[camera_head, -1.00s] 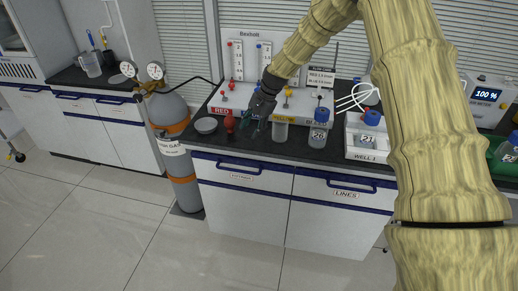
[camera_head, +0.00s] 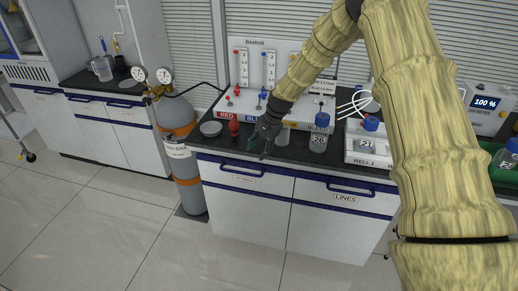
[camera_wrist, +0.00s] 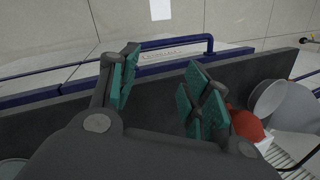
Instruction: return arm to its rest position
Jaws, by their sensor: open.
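My gripper (camera_head: 262,146) hangs at the front edge of the black counter (camera_head: 335,158), with my yellow, bamboo-textured arm reaching to it from the right. In the wrist view my gripper (camera_wrist: 160,95) has its green-padded fingers apart, with nothing between them. Behind the fingers are the counter edge and a drawer front with a blue handle (camera_wrist: 180,41). A red bulb (camera_head: 234,127) stands left of my gripper; it also shows beside the right finger in the wrist view (camera_wrist: 245,125). A clear container (camera_head: 284,137) is partly hidden behind my gripper.
Bottle 20 (camera_head: 319,139) and bottle 21 (camera_head: 367,139) stand to the right, bottle 21 in a white WELL 1 holder. A white panel with gauges (camera_head: 254,68) stands behind. A gas cylinder (camera_head: 178,150) is at left. The floor in front is clear.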

